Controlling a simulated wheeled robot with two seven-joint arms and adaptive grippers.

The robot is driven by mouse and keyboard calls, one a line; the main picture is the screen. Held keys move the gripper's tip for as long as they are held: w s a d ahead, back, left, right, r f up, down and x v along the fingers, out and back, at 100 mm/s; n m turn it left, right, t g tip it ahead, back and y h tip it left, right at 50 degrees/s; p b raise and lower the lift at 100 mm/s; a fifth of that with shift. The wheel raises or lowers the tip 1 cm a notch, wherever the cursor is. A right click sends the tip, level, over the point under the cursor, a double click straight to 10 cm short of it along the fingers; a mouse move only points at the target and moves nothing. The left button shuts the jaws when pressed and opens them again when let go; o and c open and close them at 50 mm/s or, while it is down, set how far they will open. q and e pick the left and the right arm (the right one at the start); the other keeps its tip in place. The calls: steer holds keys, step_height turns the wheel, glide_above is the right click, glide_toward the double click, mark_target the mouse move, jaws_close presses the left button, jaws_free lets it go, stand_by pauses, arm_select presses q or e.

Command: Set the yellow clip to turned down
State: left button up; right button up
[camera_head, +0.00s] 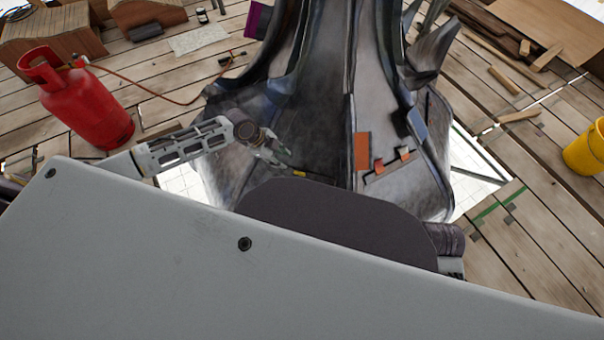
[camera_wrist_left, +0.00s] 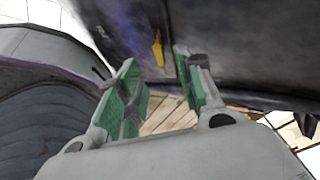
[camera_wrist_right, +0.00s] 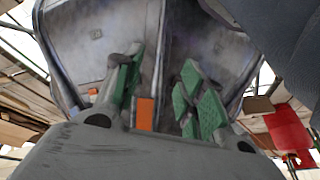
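The yellow clip (camera_wrist_left: 157,50) is a small piece on the dark metal face of the spire, seen in the left wrist view between and beyond my left fingertips. In the head view it is a tiny yellow mark (camera_head: 299,173) on the spire's lower face. My left gripper (camera_head: 283,160) is beside it there. The left wrist view shows the left gripper (camera_wrist_left: 158,66) open, its green-padded fingers apart and empty. My right gripper (camera_wrist_right: 163,66) is open and empty in the right wrist view, facing the spire. It is hidden in the head view.
The dark spire (camera_head: 330,70) fills the middle. An orange strip (camera_head: 361,152) and small orange pieces sit on its right face. A red gas cylinder (camera_head: 88,105) stands left with a hose, and a yellow bucket (camera_head: 588,152) right. White gaps open in the plank deck near the spire's base.

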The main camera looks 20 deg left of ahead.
mark_target(297, 172)
arm_select(q)
steer(key=shift+s+d+r, duration=0.2)
steer(key=shift+d, duration=0.1)
arm_select(e)
steer(key=shift+d+r, duration=0.1)
steer(key=shift+r, duration=0.4)
arm_select(q)
steer(key=shift+f, duration=0.1)
arm_select(e)
steer(key=shift+f, duration=0.1)
arm_select(q)
steer(key=shift+b+x, duration=2.8)
steer(key=shift+x, duration=4.05)
arm_select(e)
steer(key=w+a+f+t+y, duration=0.1)
steer(key=a+f+t+y, duration=0.1)
steer(key=f, duration=0.9)
steer(key=shift+w+a+f+m, duration=0.2)
steer(key=shift+a+m, duration=0.1)
steer(key=shift+a, duration=0.3)
arm_select(q)
steer(key=shift+s+d, duration=0.1)
steer(key=shift+s, duration=0.05)
